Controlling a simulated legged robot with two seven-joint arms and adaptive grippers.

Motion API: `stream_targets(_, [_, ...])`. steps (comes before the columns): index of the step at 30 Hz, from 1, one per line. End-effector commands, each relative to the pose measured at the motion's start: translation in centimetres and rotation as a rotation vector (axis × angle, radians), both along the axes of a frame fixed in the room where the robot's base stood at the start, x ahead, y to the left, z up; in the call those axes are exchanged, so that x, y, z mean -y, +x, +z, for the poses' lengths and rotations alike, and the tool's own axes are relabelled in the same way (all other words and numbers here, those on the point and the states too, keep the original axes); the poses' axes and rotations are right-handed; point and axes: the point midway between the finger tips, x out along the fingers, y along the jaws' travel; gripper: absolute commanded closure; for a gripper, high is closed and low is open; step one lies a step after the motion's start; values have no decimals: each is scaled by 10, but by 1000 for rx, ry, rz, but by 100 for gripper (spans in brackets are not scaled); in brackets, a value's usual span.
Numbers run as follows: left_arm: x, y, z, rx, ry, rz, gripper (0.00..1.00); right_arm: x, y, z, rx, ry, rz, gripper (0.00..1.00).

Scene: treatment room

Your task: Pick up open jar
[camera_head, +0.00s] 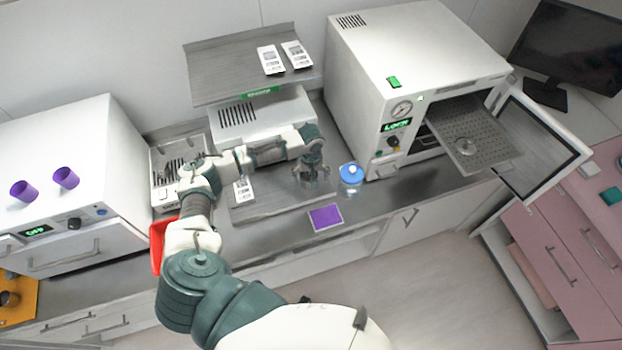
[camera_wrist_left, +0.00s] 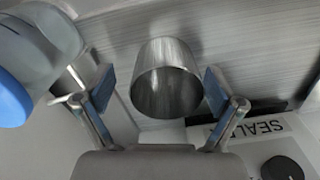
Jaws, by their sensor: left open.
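The open jar, a grey metal cylinder, shows in the left wrist view (camera_wrist_left: 167,85) with its round mouth facing the camera. My left gripper (camera_wrist_left: 162,92) is open, with one blue-padded finger on each side of the jar; a gap shows on both sides. In the head view my left gripper (camera_head: 311,172) reaches down at the counter's front, left of a blue-lidded jar (camera_head: 351,174), and largely hides the open jar. The blue-lidded jar also shows at the left of the wrist view (camera_wrist_left: 22,75). My right gripper is not in view.
A white oven (camera_head: 400,45) with its door open and a perforated shelf (camera_head: 485,130) pulled out stands at the right. A sealing machine (camera_head: 245,118) is behind my arm. A purple pad (camera_head: 326,217) lies at the counter's front edge.

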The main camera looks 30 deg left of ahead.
Motion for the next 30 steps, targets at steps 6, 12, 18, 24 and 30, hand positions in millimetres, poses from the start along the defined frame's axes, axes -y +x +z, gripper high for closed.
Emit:
stream_targets(6, [-1,0,0,0,0,1,19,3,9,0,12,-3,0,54])
stream_targets(12, [-1,0,0,-1,1,1,69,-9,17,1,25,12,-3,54])
stream_targets(18, [1,0,1,-1,3,0,77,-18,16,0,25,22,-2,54])
stream_targets(24, [1,0,4,0,1,0,77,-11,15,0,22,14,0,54])
stream_targets(30, [-1,0,24,2,0,1,77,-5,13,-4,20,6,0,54])
